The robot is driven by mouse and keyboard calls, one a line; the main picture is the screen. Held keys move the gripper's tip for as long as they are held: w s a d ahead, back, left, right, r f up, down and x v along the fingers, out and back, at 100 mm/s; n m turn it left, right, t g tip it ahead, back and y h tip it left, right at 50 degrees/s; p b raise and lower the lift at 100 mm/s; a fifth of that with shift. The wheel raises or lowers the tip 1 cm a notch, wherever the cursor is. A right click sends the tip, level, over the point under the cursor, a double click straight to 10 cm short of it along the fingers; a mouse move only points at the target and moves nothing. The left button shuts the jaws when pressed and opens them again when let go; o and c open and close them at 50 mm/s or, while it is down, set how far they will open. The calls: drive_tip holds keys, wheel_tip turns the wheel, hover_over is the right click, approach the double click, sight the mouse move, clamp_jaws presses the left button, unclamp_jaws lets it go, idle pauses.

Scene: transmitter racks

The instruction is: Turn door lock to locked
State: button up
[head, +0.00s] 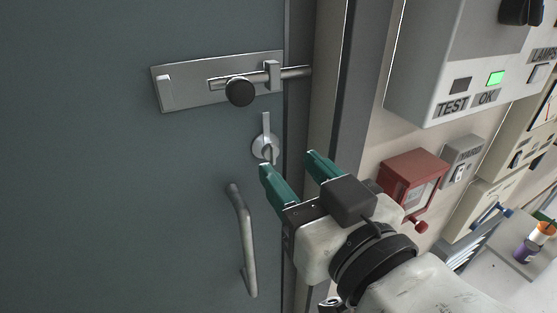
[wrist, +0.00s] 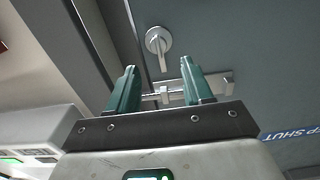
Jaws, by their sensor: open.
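The door lock is a round silver rosette with a narrow lever (head: 266,125) on the grey-green door (head: 120,220). In the head view the lever points straight up, toward the sliding bolt. The lock also shows in the wrist view (wrist: 158,40), where the lever points down the picture, just beyond the fingertips. My gripper (head: 289,161) has green fingers, spread open with nothing between them. It is just right of and below the lock in the head view, apparently not touching it. In the wrist view the gripper (wrist: 158,66) opens toward the lock.
A sliding bolt (head: 240,90) with a black knob sits above the lock, its rod reaching the frame. A bar handle (head: 243,240) is below. Right of the frame are a grey TEST/OK box (head: 440,65), a red box (head: 411,178) and a switch (head: 462,162).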

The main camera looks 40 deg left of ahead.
sight(274, 149)
drive_tip(key=shift+x, duration=2.5)
drive_tip(key=shift+c, duration=0.5)
clamp_jaws()
